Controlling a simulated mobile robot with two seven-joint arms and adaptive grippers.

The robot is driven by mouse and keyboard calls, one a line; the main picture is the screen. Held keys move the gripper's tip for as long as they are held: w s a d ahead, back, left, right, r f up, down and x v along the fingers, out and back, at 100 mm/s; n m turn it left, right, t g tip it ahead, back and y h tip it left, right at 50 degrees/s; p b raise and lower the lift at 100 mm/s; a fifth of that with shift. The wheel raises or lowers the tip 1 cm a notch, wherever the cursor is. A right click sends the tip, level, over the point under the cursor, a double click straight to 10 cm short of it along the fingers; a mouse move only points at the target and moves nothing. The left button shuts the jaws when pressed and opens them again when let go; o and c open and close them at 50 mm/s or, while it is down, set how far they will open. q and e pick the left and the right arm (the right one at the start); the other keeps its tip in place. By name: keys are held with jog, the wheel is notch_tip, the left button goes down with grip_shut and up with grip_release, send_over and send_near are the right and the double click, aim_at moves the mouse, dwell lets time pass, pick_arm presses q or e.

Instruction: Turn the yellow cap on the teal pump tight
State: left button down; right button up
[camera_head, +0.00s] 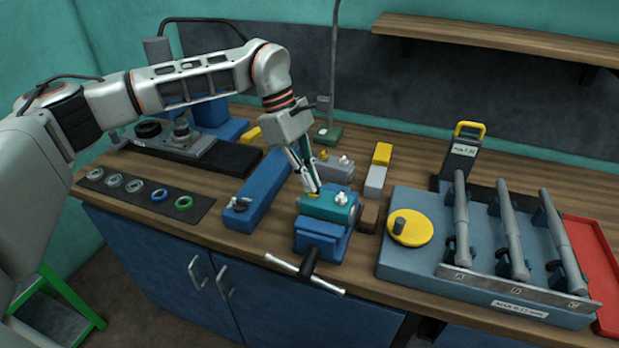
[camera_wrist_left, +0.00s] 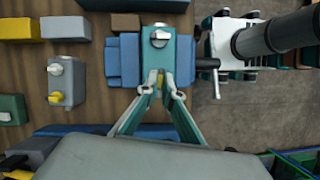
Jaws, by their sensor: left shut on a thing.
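The teal pump (camera_head: 329,207) is clamped in a blue vise (camera_head: 321,240) near the bench's front edge. It shows in the wrist view as a teal block (camera_wrist_left: 158,62) between the vise's blue sides. My left gripper (camera_head: 312,190) reaches down onto the pump from above, its fingers shut on the yellow cap (camera_head: 314,196). In the wrist view the left fingertips (camera_wrist_left: 160,72) meet around the cap, with a little yellow (camera_wrist_left: 159,82) between them. The fingers hide most of the cap. A silver fitting (camera_head: 341,198) stands on the pump beside the cap. My right gripper is not in view.
A blue block (camera_head: 256,190) lies left of the vise. A grey pump (camera_head: 334,167) with a pale cap stands behind. Right is a fixture plate with a yellow disc (camera_head: 409,227) and grey cylinders (camera_head: 511,232). The vise handle (camera_head: 305,273) projects past the bench's front edge.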

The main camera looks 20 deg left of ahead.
pick_arm(q)
jog(key=shift+r, duration=0.1)
jog(key=c, duration=2.2)
grip_release()
jog(key=v, duration=1.2)
